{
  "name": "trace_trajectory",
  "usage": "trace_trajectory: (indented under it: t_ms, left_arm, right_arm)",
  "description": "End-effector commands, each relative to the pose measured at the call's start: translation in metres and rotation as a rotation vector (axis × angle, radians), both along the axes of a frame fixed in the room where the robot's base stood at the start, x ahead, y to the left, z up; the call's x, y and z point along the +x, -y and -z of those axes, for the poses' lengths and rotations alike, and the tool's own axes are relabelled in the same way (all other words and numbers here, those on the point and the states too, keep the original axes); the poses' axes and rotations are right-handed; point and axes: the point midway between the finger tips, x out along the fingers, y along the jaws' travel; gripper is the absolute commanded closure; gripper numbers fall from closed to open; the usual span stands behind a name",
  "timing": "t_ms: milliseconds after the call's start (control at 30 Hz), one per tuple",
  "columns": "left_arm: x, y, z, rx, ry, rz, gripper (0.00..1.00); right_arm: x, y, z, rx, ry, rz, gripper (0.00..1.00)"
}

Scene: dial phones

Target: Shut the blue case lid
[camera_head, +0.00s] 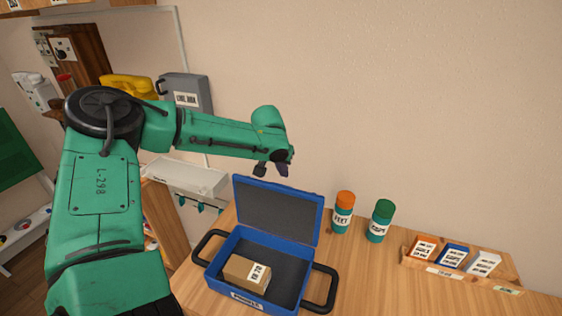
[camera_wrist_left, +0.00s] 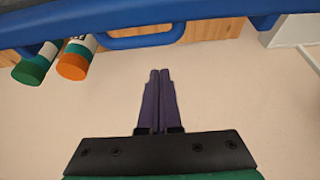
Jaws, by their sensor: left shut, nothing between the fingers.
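The blue case (camera_head: 262,245) stands open on the wooden table, its grey-lined lid (camera_head: 278,212) raised and leaning back. A cardboard box (camera_head: 246,273) with a label lies inside it. My left gripper (camera_head: 283,170) is above and behind the top edge of the lid, apart from it as far as I can see. In the left wrist view its two dark fingers (camera_wrist_left: 160,100) are together with nothing between them. A blue edge of the case (camera_wrist_left: 150,14) crosses the top of that view. My right gripper is not in view.
An orange-capped bottle (camera_head: 343,213) and a green-capped bottle (camera_head: 380,222) stand right of the lid. A wooden tray (camera_head: 409,263) with several small labelled packs is farther right. Black side handles (camera_head: 320,290) stick out from the case. The front right of the table is clear.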

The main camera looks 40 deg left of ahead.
Motion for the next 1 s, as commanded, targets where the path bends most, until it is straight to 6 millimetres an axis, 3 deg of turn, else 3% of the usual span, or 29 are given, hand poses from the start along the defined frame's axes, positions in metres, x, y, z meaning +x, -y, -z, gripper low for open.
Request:
trace_trajectory:
  t_ms: [100,167,400,1000]
  left_arm:
    - [0.007,-0.002,0.017,0.003,-0.004,0.001,1.0]
    - [-0.002,0.001,0.007,-0.001,0.002,0.003,1.0]
    - [-0.027,0.009,0.002,-0.001,0.002,0.001,1.0]
    - [-0.031,0.008,0.005,0.011,0.03,-0.001,1.0]
  right_arm:
    - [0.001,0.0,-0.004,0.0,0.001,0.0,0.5]
    - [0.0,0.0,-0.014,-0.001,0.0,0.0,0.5]
    - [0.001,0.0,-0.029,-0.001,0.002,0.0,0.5]
    - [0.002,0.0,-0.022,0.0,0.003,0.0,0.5]
